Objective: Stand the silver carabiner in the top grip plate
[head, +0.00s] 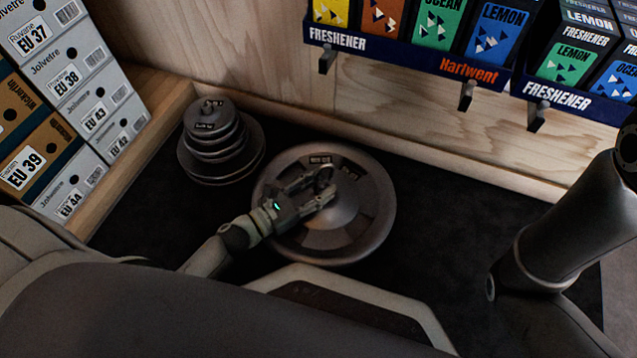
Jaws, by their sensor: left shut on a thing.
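My left gripper (320,190) reaches in from the lower left over a large round grey grip plate (372,225). It is shut on a small curved metal piece, which looks like the silver carabiner (326,175). Most of the carabiner is hidden by the fingers, and I cannot tell whether it touches the plate. To the left is a stack of round grip plates, wide at the bottom and small at the top; the top plate (207,124) carries a small dark label. My right gripper is out of the picture.
Shoe boxes (75,80) stand at the left behind a wooden edge. Freshener boxes (440,25) sit on a rack with hooks (467,95) along the back wooden wall. My right arm is at the right. The dark mat (450,230) right of the large plate is clear.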

